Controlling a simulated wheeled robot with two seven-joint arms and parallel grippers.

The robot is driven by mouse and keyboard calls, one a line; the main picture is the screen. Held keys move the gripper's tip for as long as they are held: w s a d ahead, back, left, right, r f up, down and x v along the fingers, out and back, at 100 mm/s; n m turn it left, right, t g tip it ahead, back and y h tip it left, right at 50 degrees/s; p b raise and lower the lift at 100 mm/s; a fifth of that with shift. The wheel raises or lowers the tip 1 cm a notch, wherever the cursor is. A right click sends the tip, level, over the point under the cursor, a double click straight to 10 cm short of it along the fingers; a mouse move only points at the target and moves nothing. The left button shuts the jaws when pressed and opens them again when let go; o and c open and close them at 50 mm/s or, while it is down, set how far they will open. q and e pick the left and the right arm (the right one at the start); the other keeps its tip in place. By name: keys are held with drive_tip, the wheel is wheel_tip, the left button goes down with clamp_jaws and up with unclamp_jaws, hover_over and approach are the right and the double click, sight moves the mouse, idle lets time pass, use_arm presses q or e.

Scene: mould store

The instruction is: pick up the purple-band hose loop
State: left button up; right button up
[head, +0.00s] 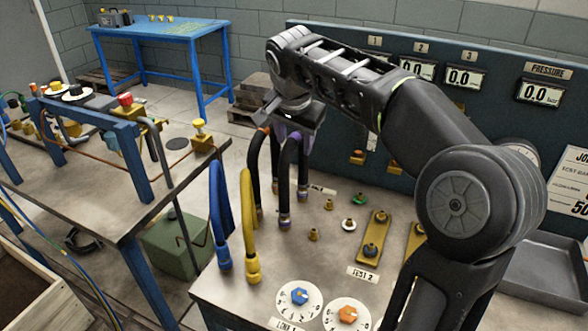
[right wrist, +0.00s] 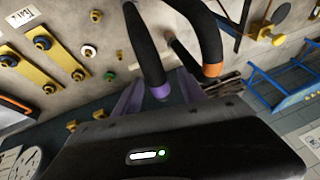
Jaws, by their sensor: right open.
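The purple-band hose loop (head: 288,172) is a black arch standing upright on the bench, with purple bands at its lower ends. It also shows in the right wrist view (right wrist: 146,50), where a purple-banded end lies in front of my gripper. My right gripper (head: 287,131) is open at the top of this loop in the head view. Its purplish fingers (right wrist: 160,96) show on both sides of the banded end in the wrist view. I cannot tell whether they touch the hose. My left gripper is out of view.
A black orange-band loop (head: 256,168) stands close to the left of the purple-band one. Yellow (head: 249,225) and blue (head: 217,215) hoses stand nearer the front left. Fittings and yellow plates (head: 373,238) lie to the right. A gauge panel (head: 400,130) rises behind.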

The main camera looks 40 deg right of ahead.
drive_tip(key=x, duration=0.3)
idle(0.5)
clamp_jaws()
idle(0.4)
